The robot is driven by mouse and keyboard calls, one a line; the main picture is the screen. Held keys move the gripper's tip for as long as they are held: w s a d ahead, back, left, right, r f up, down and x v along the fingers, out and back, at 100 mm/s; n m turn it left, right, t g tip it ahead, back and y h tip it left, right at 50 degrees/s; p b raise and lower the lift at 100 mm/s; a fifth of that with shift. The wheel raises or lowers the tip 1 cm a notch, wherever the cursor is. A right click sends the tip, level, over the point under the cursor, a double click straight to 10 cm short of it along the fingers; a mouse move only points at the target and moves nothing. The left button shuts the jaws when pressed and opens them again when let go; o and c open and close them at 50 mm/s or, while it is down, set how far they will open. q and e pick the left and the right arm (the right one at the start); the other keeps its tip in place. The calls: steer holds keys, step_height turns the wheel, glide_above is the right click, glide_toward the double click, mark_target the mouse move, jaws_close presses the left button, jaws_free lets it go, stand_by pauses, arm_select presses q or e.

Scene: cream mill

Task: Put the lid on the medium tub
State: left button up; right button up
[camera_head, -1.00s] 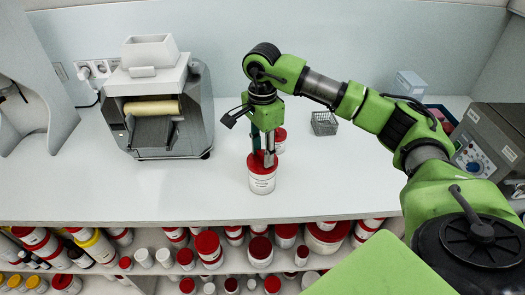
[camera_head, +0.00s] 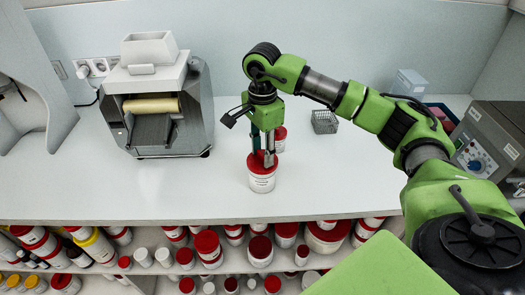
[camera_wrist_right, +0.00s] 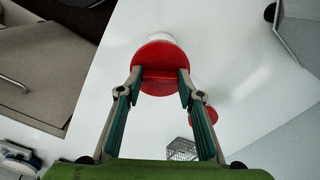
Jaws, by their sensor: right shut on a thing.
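The medium tub (camera_head: 262,183) is white with a printed label and stands upright near the front of the white worktop. The red lid (camera_head: 254,162) is at its mouth and looks level. I cannot tell if it is fully seated. My right gripper (camera_head: 264,159) points straight down and is shut on the lid. In the right wrist view the fingertips (camera_wrist_right: 159,82) grip a raised bar across the red lid (camera_wrist_right: 160,60), and a white part of the tub (camera_wrist_right: 160,38) shows beyond it. My left gripper is not in view.
A smaller red-lidded tub (camera_head: 280,135) stands just behind. A wire basket (camera_head: 324,122) is behind to the right, a grey mill (camera_head: 160,115) to the left, a grey device with a dial (camera_head: 485,145) far right. Shelves below the worktop hold several tubs.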

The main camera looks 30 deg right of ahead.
steer(key=shift+f, duration=0.15)
stand_by(0.5)
steer(key=o, duration=1.3)
steer(key=shift+r+p, duration=1.25)
steer(key=shift+r, duration=1.05)
jaws_close()
